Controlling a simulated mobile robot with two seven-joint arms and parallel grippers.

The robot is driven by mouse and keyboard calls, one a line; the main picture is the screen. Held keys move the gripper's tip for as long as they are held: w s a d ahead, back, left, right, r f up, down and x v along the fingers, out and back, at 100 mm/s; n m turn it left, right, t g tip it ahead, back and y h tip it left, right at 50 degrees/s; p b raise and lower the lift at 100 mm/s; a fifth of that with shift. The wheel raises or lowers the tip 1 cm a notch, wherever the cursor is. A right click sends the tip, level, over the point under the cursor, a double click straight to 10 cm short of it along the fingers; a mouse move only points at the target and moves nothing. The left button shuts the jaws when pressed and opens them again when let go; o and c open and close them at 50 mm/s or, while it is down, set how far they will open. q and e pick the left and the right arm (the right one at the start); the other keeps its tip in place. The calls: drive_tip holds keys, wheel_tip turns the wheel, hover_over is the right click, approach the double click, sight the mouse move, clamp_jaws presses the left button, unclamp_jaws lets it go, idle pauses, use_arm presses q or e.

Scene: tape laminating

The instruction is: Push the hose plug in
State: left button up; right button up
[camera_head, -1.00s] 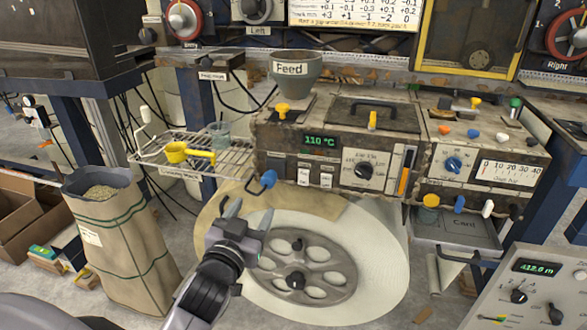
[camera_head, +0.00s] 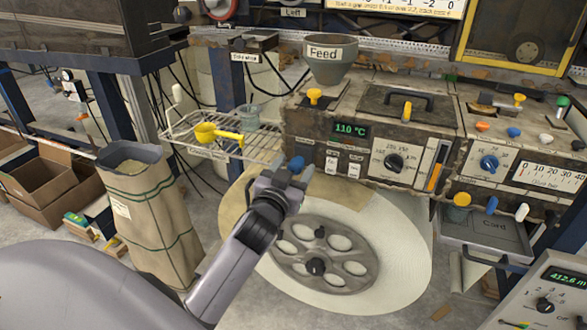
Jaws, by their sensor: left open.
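A small blue part (camera_head: 296,163), which looks like the hose plug, sticks out at the lower left corner of the laminating machine (camera_head: 311,121). My left gripper (camera_head: 290,174) is open, with its fingertips right at the blue part. The fingers overlap its lower side in the picture, and I cannot tell whether they touch it. How far the plug sits in its socket is hidden. My right gripper is not in view.
A wire shelf (camera_head: 262,146) with a yellow scoop (camera_head: 205,133) and a cup (camera_head: 249,114) is left of the machine. A sack (camera_head: 150,215) stands at left.

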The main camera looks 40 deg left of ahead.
sight(293, 170)
use_arm(q)
clamp_jaws()
drive_tip(key=shift+x, duration=1.2)
drive_tip(key=shift+c, duration=2.1)
unclamp_jaws()
drive_tip(key=shift+r, duration=0.15)
drive_tip(key=o, duration=0.4)
drive_tip(key=shift+w, duration=0.1)
drive_tip(key=shift+b+v, duration=0.3)
drive_tip(key=shift+v, duration=3.35)
